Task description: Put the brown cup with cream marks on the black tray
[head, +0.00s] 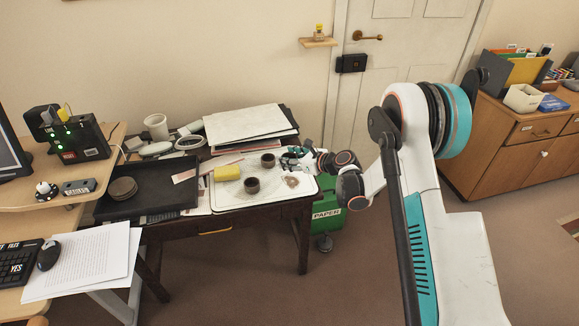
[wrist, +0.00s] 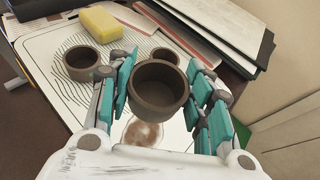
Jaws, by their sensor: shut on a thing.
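My gripper (head: 297,159) is over the right part of a white mat, its fingers closed around a brown cup (wrist: 160,88). The cup is upright, its open mouth facing the wrist camera; I cannot make out cream marks on it. In the head view my fingers hide it. Two similar brown cups stand on the mat: one near the front (head: 252,185), also in the wrist view (wrist: 82,64), and one farther back (head: 268,160), also in the wrist view (wrist: 166,56). The black tray (head: 165,190) lies left of the mat.
A round brown stack (head: 122,188) sits on the tray's left side; its right side is clear. A yellow sponge (head: 227,172) lies on the white mat (head: 230,201) between cups and tray. Piled boards (head: 245,124) lie behind. A brown stain (wrist: 142,133) marks the mat.

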